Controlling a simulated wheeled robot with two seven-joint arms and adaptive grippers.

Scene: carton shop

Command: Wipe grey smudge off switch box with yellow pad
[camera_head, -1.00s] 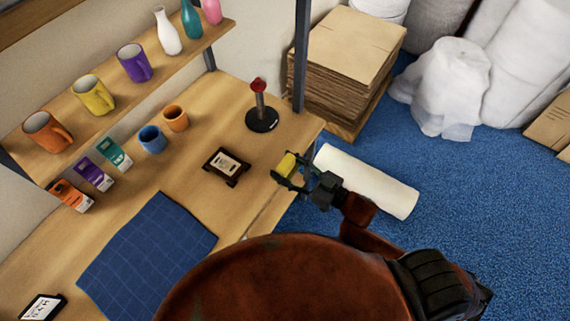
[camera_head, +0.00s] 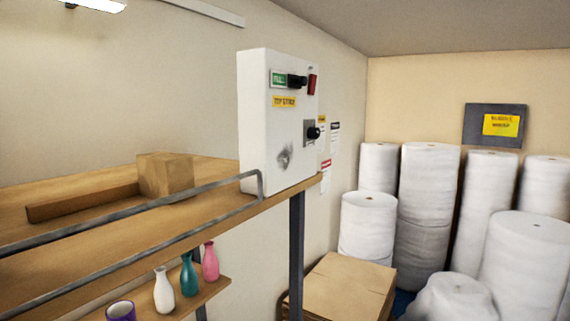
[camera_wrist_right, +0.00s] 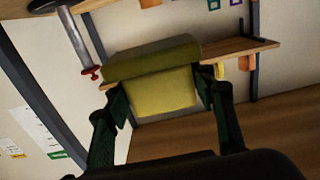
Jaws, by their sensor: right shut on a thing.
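The white switch box (camera_head: 262,120) stands upright at the right end of the top shelf in the head view. It carries black knobs, a red switch and green and yellow labels. The grey smudge (camera_head: 286,155) is low on its front face. In the right wrist view my right gripper (camera_wrist_right: 165,100) is shut on the yellow pad (camera_wrist_right: 160,90), with one finger on each side of it. The right gripper is outside the head view, so its distance from the box cannot be told. My left gripper is in neither view.
The top shelf (camera_head: 110,255) has a grey metal rail (camera_head: 130,217) along its front and a cardboard box (camera_head: 165,174) on it. A dark post (camera_head: 297,250) stands below the switch box. Vases and a mug sit on the lower shelf. White rolls (camera_head: 428,200) and stacked cardboard (camera_head: 345,288) stand at right.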

